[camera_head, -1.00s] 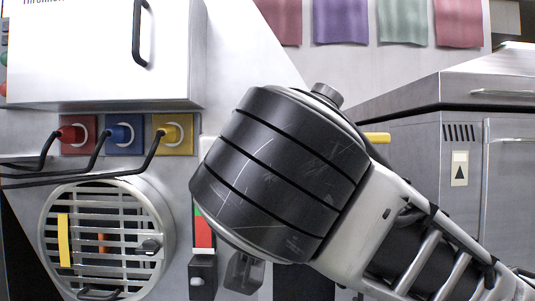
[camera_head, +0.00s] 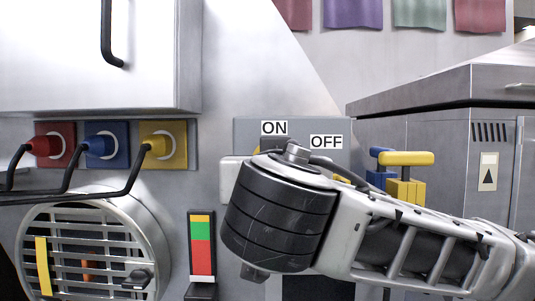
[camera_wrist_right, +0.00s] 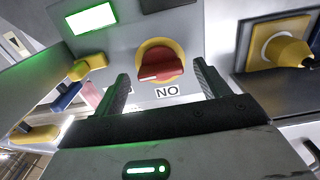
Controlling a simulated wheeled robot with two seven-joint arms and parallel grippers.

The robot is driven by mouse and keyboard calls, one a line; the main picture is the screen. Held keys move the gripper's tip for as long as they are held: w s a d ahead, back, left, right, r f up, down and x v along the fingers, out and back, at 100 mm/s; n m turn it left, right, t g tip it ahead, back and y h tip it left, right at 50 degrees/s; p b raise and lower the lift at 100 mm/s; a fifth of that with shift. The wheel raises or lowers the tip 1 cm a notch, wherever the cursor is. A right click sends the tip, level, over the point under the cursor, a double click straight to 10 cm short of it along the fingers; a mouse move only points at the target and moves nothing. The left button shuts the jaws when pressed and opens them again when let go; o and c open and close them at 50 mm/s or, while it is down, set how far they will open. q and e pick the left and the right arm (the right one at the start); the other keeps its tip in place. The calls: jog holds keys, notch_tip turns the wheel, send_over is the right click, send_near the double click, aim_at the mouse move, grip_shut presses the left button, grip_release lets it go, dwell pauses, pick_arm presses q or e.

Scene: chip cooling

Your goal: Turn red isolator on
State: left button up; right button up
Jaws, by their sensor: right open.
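The red isolator knob (camera_wrist_right: 162,66) sits on a yellow round base on a grey panel, in the right wrist view. A white mark shows near the left end of its handle. The upside-down ON label (camera_wrist_right: 167,91) lies just below it. My right gripper (camera_wrist_right: 161,76) is open, with one finger either side of the knob in the picture; I cannot tell if they touch it. In the head view the ON label (camera_head: 274,128) and OFF label (camera_head: 326,142) show above my right wrist, which hides the knob. My left gripper is not in view.
Red (camera_head: 53,146), blue (camera_head: 107,145) and yellow (camera_head: 163,145) sockets with black cables are left of the panel. A red-green indicator (camera_head: 201,245) and a round grille (camera_head: 90,250) sit below. Yellow-handled valves (camera_head: 406,159) stand at right, near a metal cabinet (camera_head: 450,135).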

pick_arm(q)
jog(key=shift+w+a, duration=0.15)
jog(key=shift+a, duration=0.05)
pick_arm(e)
jog(key=shift+w, duration=0.4)
jog(key=shift+s, duration=0.1)
jog(key=c, duration=1)
pick_arm(q)
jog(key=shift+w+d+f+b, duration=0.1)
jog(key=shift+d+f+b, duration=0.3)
jog(key=shift+b, duration=0.7)
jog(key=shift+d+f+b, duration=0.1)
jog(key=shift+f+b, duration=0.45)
jog(key=shift+b, duration=0.5)
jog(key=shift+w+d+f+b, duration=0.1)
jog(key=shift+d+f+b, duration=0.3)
jog(key=shift+b, duration=0.7)
pick_arm(e)
jog(key=shift+r+n, duration=0.1)
jog(key=shift+n, duration=8.9)
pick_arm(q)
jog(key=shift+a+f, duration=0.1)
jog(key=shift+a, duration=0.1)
pick_arm(e)
jog(key=o, duration=1)
